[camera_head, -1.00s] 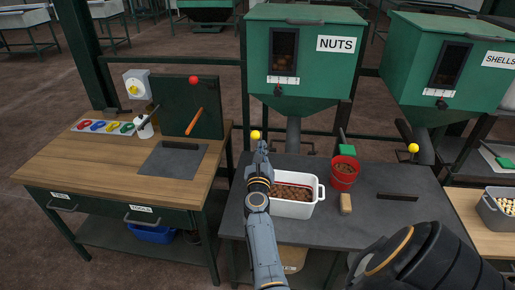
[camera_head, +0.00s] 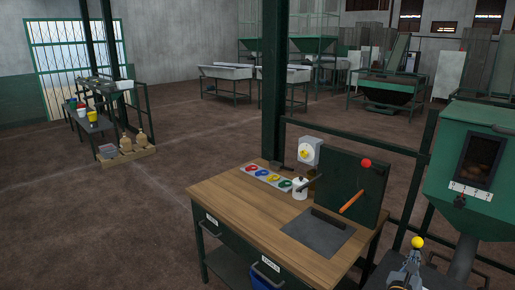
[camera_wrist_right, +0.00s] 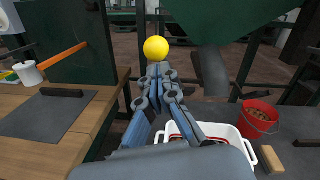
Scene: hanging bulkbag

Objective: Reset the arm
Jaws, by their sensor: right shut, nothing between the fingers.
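My right gripper (camera_head: 413,258) shows at the lower right edge of the head view, just below a yellow ball knob (camera_head: 418,242). In the right wrist view the gripper (camera_wrist_right: 158,70) has its fingers together with nothing held. The yellow knob (camera_wrist_right: 156,48) appears just beyond the fingertips; I cannot tell whether they touch. The green hopper (camera_head: 478,170) stands behind it at the right. A white bin (camera_wrist_right: 238,150) is partly hidden behind and below the gripper. My left gripper is not in view.
A wooden workbench (camera_head: 250,215) carries a white canister (camera_head: 300,190), colored rings and an upright dark panel (camera_head: 345,188) with an orange handle. A red bucket (camera_wrist_right: 260,118) stands to the right in the wrist view. Open brown floor (camera_head: 110,220) lies at the left.

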